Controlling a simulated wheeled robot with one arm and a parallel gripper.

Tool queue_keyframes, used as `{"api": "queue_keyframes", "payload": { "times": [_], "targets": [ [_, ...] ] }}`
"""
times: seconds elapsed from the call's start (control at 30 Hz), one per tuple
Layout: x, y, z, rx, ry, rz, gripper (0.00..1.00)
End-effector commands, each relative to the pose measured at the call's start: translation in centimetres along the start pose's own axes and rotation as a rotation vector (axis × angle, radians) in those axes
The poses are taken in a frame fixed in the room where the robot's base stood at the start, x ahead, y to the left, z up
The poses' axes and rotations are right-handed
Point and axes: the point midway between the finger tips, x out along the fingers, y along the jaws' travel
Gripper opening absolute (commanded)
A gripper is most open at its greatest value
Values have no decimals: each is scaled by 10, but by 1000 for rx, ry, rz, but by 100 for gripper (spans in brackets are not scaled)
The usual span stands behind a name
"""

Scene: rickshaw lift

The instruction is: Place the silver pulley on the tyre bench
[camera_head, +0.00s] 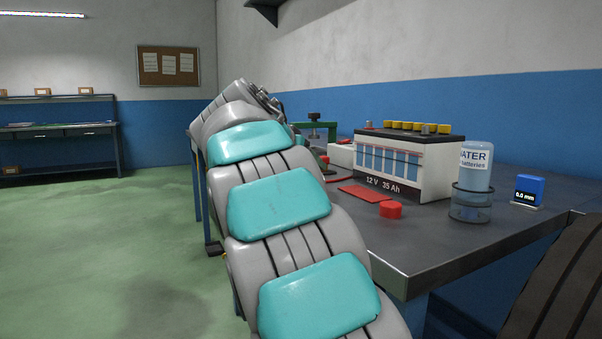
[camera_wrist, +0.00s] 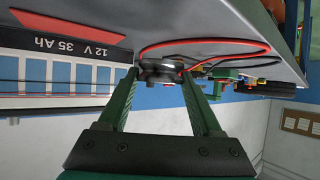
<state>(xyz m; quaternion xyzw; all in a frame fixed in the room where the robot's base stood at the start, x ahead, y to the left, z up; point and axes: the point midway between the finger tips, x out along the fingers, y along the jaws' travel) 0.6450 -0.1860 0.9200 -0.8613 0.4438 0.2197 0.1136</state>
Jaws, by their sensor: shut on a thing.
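In the wrist view my gripper (camera_wrist: 161,80) has its two green fingers closed on the sides of a small round grey-metal piece, the silver pulley (camera_wrist: 162,70). The wrist picture is upside down, with the bench top at its upper edge. The pulley is at the near side of a red cable; I cannot tell whether it touches the bench. In the head view my arm hides the gripper and pulley. A metal-topped bench (camera_head: 450,232) runs along the right wall. No label shows whether this is the tyre bench.
On the bench stand a 12 V battery (camera_head: 410,160), a water bottle in a ring holder (camera_head: 474,170), a blue gauge (camera_head: 529,190), a red cap (camera_head: 391,210) and a green clamp (camera_head: 315,130). A dark tyre-like shape (camera_head: 560,285) is at lower right. Floor at left is clear.

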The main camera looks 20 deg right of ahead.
Motion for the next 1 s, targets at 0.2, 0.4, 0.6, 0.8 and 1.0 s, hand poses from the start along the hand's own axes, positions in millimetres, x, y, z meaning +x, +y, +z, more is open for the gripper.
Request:
{"api": "queue_keyframes", "payload": {
  "times": [0.2, 0.4, 0.6, 0.8, 1.0],
  "targets": [
    [24, -22, -10, 0, 0, -1, 0],
    [41, -38, -18, 0, 2, -4, 0],
    [50, -44, -19, -2, 0, -1, 0],
    [55, -44, -9, -3, -1, 1, 0],
    [63, -44, 7, -1, 1, -2, 0]
  ]
}}
